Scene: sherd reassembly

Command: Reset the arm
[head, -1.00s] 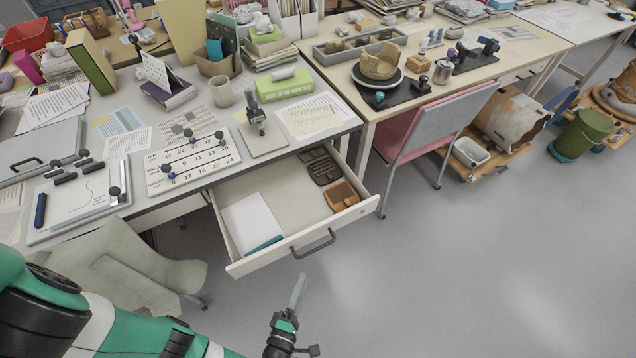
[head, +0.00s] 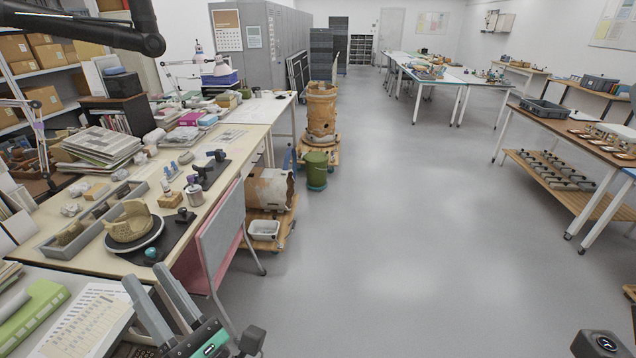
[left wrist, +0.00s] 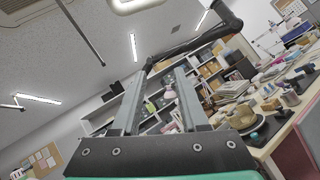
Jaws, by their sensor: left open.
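My left gripper (head: 162,305) is at the bottom of the head view, in front of the near desk. Its two grey fingers stand apart, pointing up and to the left. In the left wrist view the same gripper (left wrist: 158,100) shows two parallel fingers with nothing between them. It is raised and tilted, so the ceiling and shelves show past the fingers. My right gripper is not visible in either view.
A partly rebuilt bowl (head: 129,222) sits on a round dark stand on the cream desk. A green bucket (head: 316,171) is farther back. The grey floor (head: 400,230) in the middle is clear.

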